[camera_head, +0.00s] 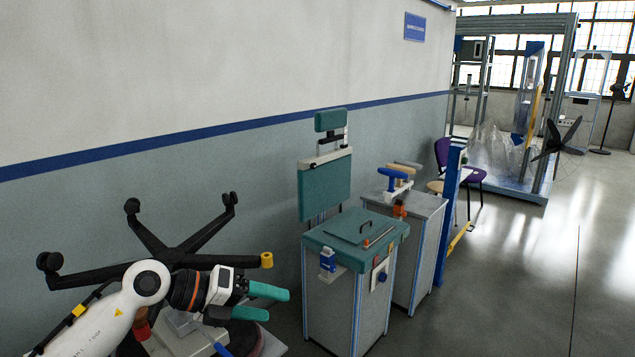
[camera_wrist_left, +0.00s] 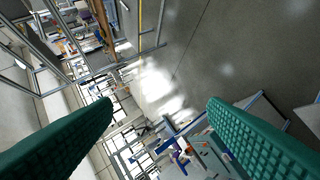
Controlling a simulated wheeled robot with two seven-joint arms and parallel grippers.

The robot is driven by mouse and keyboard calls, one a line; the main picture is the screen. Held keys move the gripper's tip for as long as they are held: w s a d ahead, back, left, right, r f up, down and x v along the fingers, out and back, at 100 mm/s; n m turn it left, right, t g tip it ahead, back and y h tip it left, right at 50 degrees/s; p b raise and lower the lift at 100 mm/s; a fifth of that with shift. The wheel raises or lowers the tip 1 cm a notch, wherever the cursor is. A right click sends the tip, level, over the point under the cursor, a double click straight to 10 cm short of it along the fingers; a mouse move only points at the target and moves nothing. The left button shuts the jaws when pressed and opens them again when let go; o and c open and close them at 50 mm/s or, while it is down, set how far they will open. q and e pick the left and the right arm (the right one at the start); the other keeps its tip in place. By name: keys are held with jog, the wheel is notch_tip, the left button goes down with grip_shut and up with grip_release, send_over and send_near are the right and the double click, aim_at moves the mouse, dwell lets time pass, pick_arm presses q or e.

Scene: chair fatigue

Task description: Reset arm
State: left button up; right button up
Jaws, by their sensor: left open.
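My left gripper (camera_head: 268,302) comes in from the lower left in the head view, its two teal fingers apart and pointing right. Nothing is between them. In the left wrist view the two textured teal fingers (camera_wrist_left: 160,135) stand wide apart, with floor and machines behind. The white arm lies in front of an upturned black chair base (camera_head: 172,258) with casters, which stands close behind the gripper. One caster end of it is yellow. My right gripper is in neither view.
A teal-topped cabinet (camera_head: 340,290) with a teal upright panel (camera_head: 325,188) stands right of the gripper, with a gap between. A second grey cabinet (camera_head: 418,225) is behind it. A wall (camera_head: 200,140) runs along the left. The floor (camera_head: 510,270) at right is clear.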

pick_arm(q)
jog(key=s+d+r+n+t+h, duration=0.4)
jog(key=r+n+t+h, duration=0.2)
jog(key=n+t+h, duration=0.1)
jog(key=a+f+n+t+y, duration=0.4)
jog(key=a+n+y, duration=0.3)
jog(key=n, duration=0.4)
jog(key=a+f+n+t+y, duration=0.5)
jog(key=n+y, duration=0.5)
jog(key=s+a+f+n+g+y, duration=0.35)
jog(key=s+f+n+g, duration=0.2)
jog(key=f, duration=0.45)
jog(key=s+f+n+g+h, duration=0.1)
jog(key=s+f+g, duration=0.5)
jog(key=s, duration=0.5)
jog(key=s+f+n+g+h, duration=0.1)
jog(key=s+f+g, duration=0.5)
jog(key=s, duration=0.4)
jog(key=s+a+f+x, duration=0.1)
jog(key=s+x, duration=0.2)
jog(key=x, duration=0.9)
jog(key=s+x, duration=0.3)
jog(key=x, duration=1)
jog(key=s+a+f+g, duration=0.1)
jog(key=s+a+f, duration=0.1)
jog(key=s+f, duration=1.5)
jog(key=shift+s+f+m+g, duration=0.15)
jog(key=shift+f+m+g, duration=0.1)
jog(key=shift+m+g, duration=0.15)
